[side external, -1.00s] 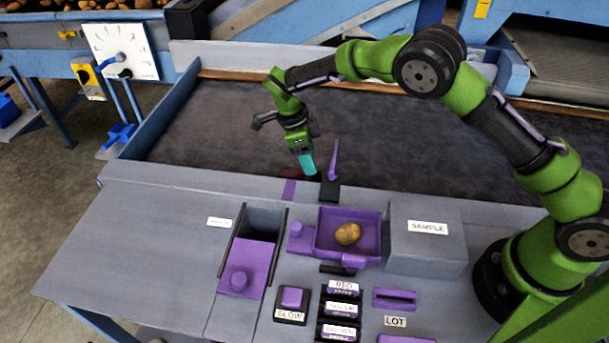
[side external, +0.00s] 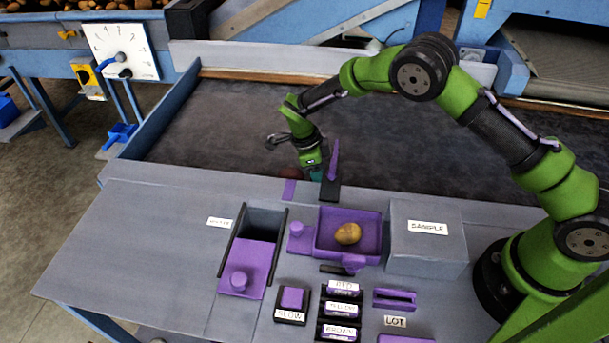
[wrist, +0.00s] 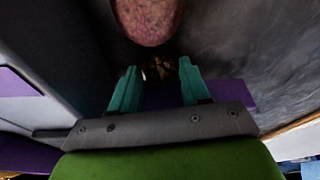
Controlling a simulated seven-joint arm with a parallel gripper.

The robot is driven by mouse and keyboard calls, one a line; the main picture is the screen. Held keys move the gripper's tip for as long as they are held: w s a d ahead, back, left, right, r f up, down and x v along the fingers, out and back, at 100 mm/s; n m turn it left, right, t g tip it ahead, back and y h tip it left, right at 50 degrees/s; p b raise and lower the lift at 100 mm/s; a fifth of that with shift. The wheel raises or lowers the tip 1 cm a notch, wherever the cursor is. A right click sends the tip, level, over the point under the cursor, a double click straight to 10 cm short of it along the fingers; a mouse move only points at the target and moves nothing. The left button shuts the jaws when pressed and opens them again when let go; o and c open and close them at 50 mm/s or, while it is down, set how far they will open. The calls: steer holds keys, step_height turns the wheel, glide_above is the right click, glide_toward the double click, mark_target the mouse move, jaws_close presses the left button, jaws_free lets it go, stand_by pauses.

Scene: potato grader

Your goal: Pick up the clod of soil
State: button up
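A small dark brown, crumbly lump, which looks like the clod of soil (wrist: 158,70), lies on the dark belt in the wrist view. It shows between and just beyond the teal fingers of my gripper (wrist: 157,88), which are apart. I cannot tell whether either finger touches it. In the side view my gripper (side external: 316,175) points down behind the console's far edge, beside the purple lever. Its fingertips and the clod are hidden there.
A reddish potato (wrist: 148,20) lies close beyond the clod. The purple lever (side external: 333,163) stands right beside my gripper. The belt (side external: 215,125) at left is clear.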

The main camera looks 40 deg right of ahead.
steer(key=c, duration=0.4)
steer(key=shift+c, duration=0.2)
steer(key=shift+r, duration=0.1)
